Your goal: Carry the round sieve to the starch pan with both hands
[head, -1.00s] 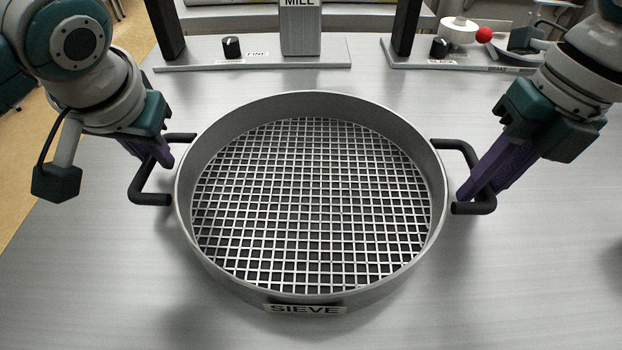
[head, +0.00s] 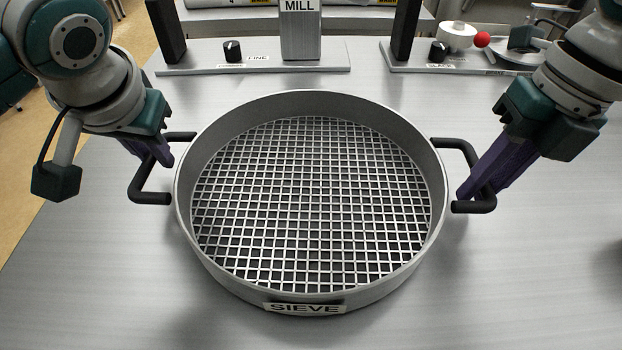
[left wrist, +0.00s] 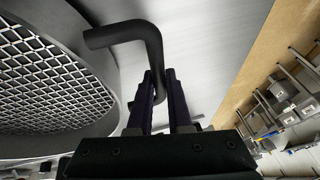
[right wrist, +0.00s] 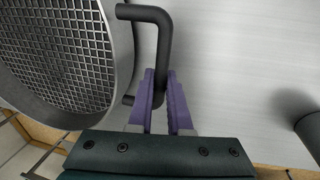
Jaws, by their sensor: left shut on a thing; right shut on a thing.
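The round grey sieve (head: 310,295) with a wire mesh fills the middle of the head view, its SIEVE label facing me. It hangs level between my grippers, with a soft shadow on the table below it. My left gripper (head: 160,155) is shut on the black left handle (head: 150,197); the left wrist view shows both fingers (left wrist: 160,85) around the handle bar. My right gripper (head: 468,190) is shut on the black right handle (head: 475,207); the right wrist view shows its fingers (right wrist: 160,85) around the bar. I cannot make out the starch pan in these views.
A steel table (head: 90,270) lies below the sieve. Behind it stand the mill (head: 300,35) with a black knob (head: 232,50), and a second base (head: 460,62) with a red ball (head: 481,39). A dark round object (right wrist: 308,130) shows at the right wrist view's edge.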

